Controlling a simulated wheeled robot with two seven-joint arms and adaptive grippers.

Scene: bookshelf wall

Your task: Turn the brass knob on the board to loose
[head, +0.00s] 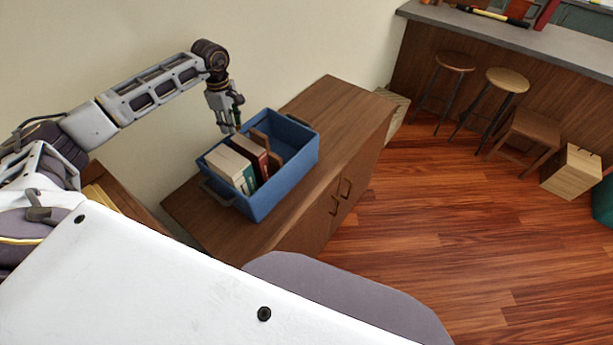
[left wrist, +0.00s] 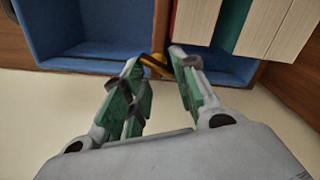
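The brass knob (left wrist: 156,61) shows yellow in the left wrist view, at the near end of a brown upright board (left wrist: 162,22). The board also shows in the head view (head: 261,139), standing across the blue bin (head: 292,183) beside the books. My left gripper (head: 231,128) points down at the bin's wall-side edge. In the left wrist view its two green-padded fingers (left wrist: 155,58) are apart, one on each side of the knob. I cannot tell whether either touches it. The knob is hidden in the head view. My right gripper is not in view.
The bin stands on a wooden cabinet (head: 335,108) against the wall. Several books (head: 232,167) fill its near part; the far part is empty. Stools (head: 507,80) and a counter (head: 530,40) are at the upper right. The wooden floor (head: 430,220) between is clear.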

